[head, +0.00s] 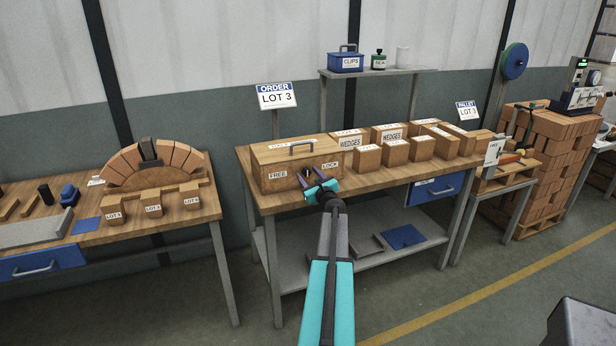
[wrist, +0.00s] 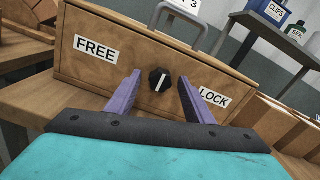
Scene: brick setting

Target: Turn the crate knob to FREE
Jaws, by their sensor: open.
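The wooden crate (head: 275,158) stands on the middle bench with a grey handle on top. In the wrist view the crate front (wrist: 130,62) carries a FREE label (wrist: 97,47) on the left and a LOCK label (wrist: 213,98) on the right. A black knob (wrist: 159,80) with a white pointer mark sits between them; the mark runs roughly up and down, and I cannot tell which label it favours. My gripper (head: 318,184) is at the crate front, and in the wrist view its purple fingers (wrist: 158,92) are open, one on either side of the knob, apart from it.
Wedge boxes (head: 395,152) stand right of the crate on the bench. A blue CLIPS box (head: 345,61) is on the shelf behind. A brick arch (head: 148,165) and LOT 3 blocks are on the left bench. A brick pallet (head: 548,150) stands at the right.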

